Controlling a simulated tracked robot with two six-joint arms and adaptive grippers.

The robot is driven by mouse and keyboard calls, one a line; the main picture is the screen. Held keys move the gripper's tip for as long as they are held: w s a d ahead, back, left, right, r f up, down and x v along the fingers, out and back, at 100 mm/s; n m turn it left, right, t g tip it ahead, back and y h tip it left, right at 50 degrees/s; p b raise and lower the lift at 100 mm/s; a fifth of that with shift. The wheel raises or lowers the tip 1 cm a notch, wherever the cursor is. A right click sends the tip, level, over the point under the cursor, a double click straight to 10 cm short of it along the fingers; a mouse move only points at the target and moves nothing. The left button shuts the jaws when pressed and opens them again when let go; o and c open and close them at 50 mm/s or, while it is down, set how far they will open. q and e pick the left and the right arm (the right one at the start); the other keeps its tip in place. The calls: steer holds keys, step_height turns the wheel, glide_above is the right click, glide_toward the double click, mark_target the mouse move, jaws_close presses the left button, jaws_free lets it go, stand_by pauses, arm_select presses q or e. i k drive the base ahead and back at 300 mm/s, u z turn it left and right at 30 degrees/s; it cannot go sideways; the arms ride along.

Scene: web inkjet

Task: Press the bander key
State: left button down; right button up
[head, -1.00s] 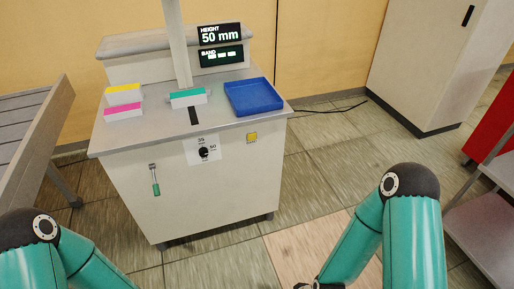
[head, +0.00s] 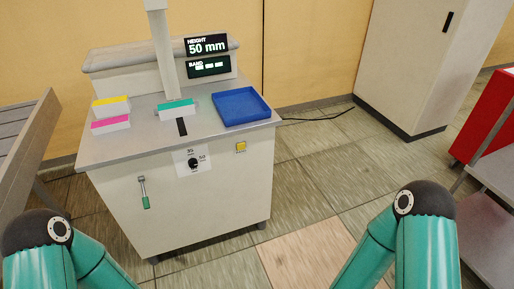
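The bander is a pale cabinet (head: 205,200) with a grey top, a post (head: 161,45) and two displays. The upper display (head: 207,46) reads HEIGHT 50 mm, and the lower display (head: 209,67) reads BAND with several light blocks. A small yellow key (head: 241,147) sits on the cabinet's front, below the blue tray. A black dial (head: 194,163) marked 35 and 50 is left of it. A green-handled lever (head: 144,192) hangs further left. My arms' teal links show at the lower left and lower right. Neither gripper shows, and both arms are apart from the cabinet.
A blue tray (head: 268,117) lies on the top at right. A teal-topped stack (head: 176,110) stands by the post. Yellow (head: 111,105) and pink (head: 109,124) stacks are at left. A roller conveyor (head: 25,135) flanks the left; a shelf rack (head: 488,225) stands right. Floor in front is clear.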

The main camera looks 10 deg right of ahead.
mark_target(242, 146)
steer(key=z, duration=0.15)
steer(key=i, duration=1)
steer(key=u, duration=0.05)
